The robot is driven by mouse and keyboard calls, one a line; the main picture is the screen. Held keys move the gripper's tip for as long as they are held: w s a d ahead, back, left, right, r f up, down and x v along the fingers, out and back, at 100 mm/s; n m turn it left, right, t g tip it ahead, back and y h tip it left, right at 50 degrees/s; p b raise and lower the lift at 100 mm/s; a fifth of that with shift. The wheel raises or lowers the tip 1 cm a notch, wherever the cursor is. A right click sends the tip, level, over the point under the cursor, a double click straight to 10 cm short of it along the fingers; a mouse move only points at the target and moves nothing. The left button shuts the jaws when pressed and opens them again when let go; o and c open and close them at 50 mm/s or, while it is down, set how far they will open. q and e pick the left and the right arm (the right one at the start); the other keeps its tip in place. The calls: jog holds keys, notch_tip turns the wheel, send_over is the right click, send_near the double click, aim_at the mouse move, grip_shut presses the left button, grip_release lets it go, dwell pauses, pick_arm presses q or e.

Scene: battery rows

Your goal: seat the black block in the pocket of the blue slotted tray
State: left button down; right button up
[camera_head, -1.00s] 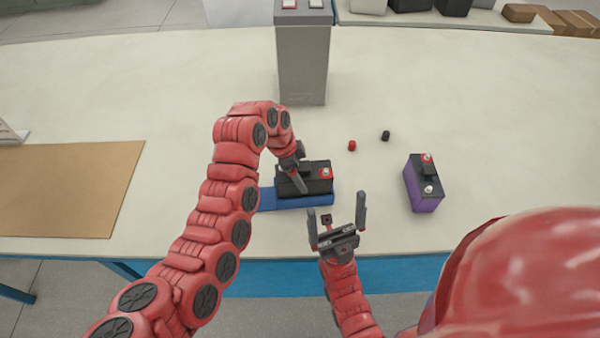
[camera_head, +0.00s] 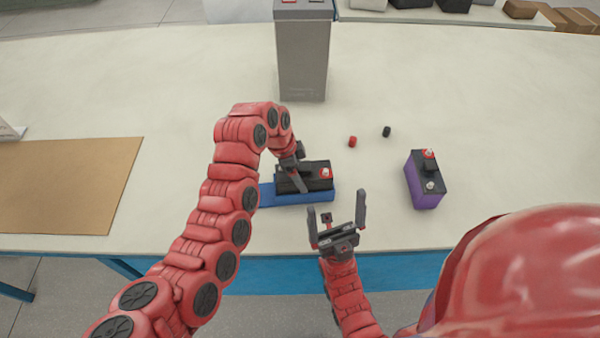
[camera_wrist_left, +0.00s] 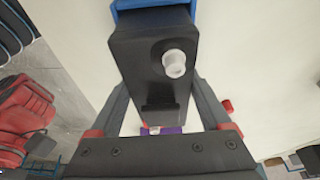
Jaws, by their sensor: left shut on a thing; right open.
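The black block (camera_head: 318,173) is a black battery with a red ring and a pale terminal on its top. It is over the right part of the blue slotted tray (camera_head: 267,196), with its lower edge close to the tray's front wall. My left gripper (camera_head: 298,178) is shut on the block from above. The block (camera_wrist_left: 150,75) shows between its fingers in the left wrist view, with a bit of blue tray (camera_wrist_left: 140,4) beyond it. The pocket is hidden under the block, so I cannot tell how deep it sits. My right gripper (camera_head: 336,212) is open and empty in front of the tray.
A purple battery with a black top (camera_head: 425,180) stands to the right. A red cap (camera_head: 352,141) and a black cap (camera_head: 387,131) lie behind. A tall grey box (camera_head: 303,60) stands at the back. A brown mat (camera_head: 65,185) lies left. The table (camera_head: 500,110) is clear at right.

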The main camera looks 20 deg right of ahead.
pick_arm(q)
grip_release()
jog(key=v, duration=1.7)
jog(key=shift+r+b, duration=0.2)
jog(key=shift+b, duration=0.25)
jog(key=shift+s, duration=0.1)
